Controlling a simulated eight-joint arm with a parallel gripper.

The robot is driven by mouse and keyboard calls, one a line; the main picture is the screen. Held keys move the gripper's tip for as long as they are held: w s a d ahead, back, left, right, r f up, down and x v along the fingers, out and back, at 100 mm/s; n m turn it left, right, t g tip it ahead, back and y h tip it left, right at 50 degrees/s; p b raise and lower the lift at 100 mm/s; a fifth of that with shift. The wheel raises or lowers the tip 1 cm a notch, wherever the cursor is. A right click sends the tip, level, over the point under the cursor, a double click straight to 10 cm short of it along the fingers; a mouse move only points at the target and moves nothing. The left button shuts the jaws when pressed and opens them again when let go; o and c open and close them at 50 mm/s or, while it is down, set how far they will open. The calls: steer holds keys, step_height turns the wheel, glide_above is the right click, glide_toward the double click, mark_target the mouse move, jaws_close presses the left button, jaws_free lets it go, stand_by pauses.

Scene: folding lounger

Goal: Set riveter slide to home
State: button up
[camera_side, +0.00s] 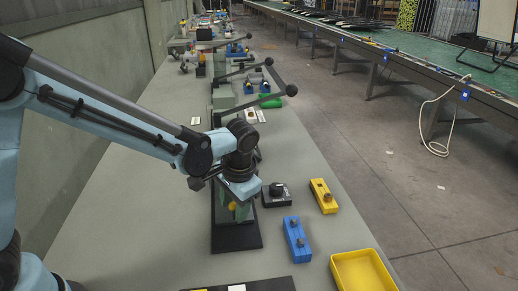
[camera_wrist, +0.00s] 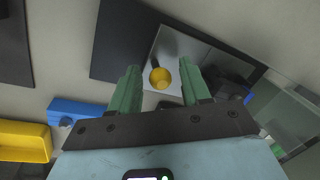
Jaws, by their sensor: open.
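What looks like the riveter slide is a black base (camera_side: 236,238) with a pale plate (camera_wrist: 193,47) and a round yellow knob (camera_wrist: 160,79). The base also shows in the wrist view (camera_wrist: 118,42). My gripper (camera_wrist: 158,68) is open, with its green fingers apart on either side of the knob in the picture. In the side view my gripper (camera_side: 233,211) is low over the slide, and the yellow knob (camera_side: 232,206) shows between the fingers. I cannot tell whether either finger touches the knob. My wrist hides the far part of the slide.
Right of the slide stand a small black box with a knob (camera_side: 277,194), a yellow block (camera_side: 323,196) and a blue block (camera_side: 297,239). A yellow bin (camera_side: 363,271) is at the front right. Levers with black balls (camera_side: 268,63) rise behind my wrist. A wall (camera_side: 110,70) runs along the left.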

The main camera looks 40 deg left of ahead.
steer(key=shift+a+f, duration=0.1)
steer(key=shift+f, duration=0.2)
steer(key=shift+c, duration=0.3)
jaws_close()
steer(key=shift+w, duration=0.1)
steer(key=shift+w+a, duration=1.55)
steer(key=shift+a, duration=0.05)
steer(key=shift+o, duration=0.3)
jaws_free()
